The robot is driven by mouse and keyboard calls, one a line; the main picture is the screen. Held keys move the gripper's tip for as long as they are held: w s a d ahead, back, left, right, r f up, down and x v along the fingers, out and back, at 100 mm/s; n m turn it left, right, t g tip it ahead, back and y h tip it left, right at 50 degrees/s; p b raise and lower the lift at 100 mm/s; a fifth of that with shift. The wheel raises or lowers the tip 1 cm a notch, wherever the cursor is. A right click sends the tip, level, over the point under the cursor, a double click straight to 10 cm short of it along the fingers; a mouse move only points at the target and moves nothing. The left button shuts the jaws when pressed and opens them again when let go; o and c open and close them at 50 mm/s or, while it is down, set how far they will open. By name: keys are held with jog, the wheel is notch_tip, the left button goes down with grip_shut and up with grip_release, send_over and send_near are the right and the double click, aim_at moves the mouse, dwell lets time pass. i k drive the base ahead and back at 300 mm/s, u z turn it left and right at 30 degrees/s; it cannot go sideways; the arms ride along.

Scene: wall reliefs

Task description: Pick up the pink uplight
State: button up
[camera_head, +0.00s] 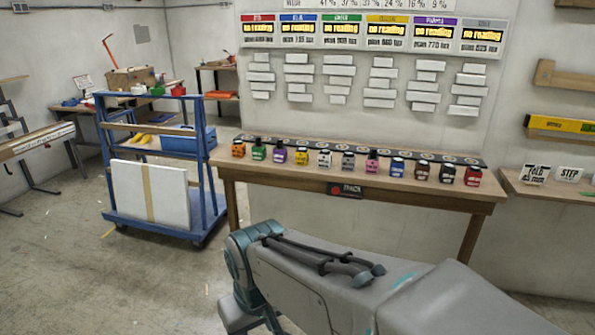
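A row of small coloured units with dark tops stands along the front of a wooden bench. The pink uplight (372,164) is right of the middle of the row, upright on the bench top. A grey unit (348,162) is on its left and a blue one (397,168) on its right, with small gaps between. My grey arm with a teal joint and black cables fills the lower middle, in front of the bench. My gripper cannot be made out, so its state does not show.
The wooden bench (290,176) has a dark strip of round marks behind the units and a dark sign on its front edge. A blue cart (160,218) with a white panel stands left. A shelf (548,187) with small signs is right. Open floor lies at lower left.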

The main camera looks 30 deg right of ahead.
aim_at(373, 160)
jog(key=u, duration=0.05)
jog(key=i, duration=0.85)
jog(key=z, duration=0.7)
jog(key=i, duration=1.25)
jog(key=z, duration=1.55)
jog(key=i, duration=0.55)
jog(key=z, duration=0.55)
